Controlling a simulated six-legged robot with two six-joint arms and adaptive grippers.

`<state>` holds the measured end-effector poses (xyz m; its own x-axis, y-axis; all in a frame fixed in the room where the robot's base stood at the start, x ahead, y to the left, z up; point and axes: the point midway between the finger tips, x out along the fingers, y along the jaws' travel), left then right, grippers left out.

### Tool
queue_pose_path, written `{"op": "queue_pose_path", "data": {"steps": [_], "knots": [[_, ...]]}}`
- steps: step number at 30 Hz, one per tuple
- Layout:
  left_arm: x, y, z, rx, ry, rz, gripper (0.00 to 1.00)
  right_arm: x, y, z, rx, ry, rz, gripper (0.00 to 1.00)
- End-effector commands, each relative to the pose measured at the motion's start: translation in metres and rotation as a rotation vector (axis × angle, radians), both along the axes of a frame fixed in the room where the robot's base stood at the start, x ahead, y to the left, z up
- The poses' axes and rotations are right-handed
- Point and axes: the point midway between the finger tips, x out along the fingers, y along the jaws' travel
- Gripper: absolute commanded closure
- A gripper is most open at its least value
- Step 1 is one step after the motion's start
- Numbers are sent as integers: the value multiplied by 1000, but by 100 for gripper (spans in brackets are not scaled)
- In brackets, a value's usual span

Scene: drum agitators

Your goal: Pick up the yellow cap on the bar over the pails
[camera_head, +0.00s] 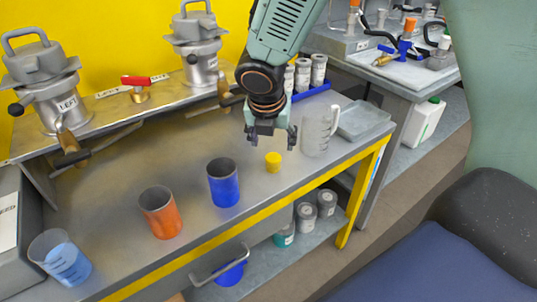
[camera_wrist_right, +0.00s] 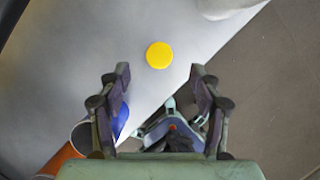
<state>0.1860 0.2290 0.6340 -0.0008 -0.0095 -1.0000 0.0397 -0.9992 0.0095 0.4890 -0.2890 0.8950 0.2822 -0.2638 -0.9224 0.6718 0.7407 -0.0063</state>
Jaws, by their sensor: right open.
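The yellow cap (camera_head: 273,161) stands upright on the grey bench top, close to its yellow front edge. It looks like a small round disc in the right wrist view (camera_wrist_right: 159,55). My right gripper (camera_head: 271,143) points down just above and behind the cap in the head view. Its two fingers are spread and empty. In the right wrist view the cap lies just beyond the fingertips (camera_wrist_right: 160,72), roughly centred between them. I see no bar directly under the cap, only the bench top. My left gripper is not in view.
A blue cup (camera_head: 223,184) and an orange cup (camera_head: 160,213) stand left of the cap. A clear jug (camera_head: 318,131) stands close on its right, beside a grey tray (camera_head: 362,121). Metal vessels stand on a rear shelf. Bare bench lies left of the gripper.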

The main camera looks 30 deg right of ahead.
Motion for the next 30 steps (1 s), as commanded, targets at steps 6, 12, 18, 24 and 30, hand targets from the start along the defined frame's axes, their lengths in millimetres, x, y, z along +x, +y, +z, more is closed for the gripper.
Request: {"op": "queue_pose_path", "data": {"steps": [6, 12, 18, 24, 30], "knots": [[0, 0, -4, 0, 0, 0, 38, -3, -3, -7, 4, 1, -2, 36], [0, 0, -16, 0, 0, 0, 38, -1, -8, -25, 5, 0, -4, 36], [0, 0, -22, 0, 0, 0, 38, 1, -10, -35, 5, 1, -5, 36], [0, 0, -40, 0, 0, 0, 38, 6, -12, -59, 5, 0, -6, 36], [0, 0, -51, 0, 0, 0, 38, 13, -18, -77, 6, 0, -6, 36]]}}
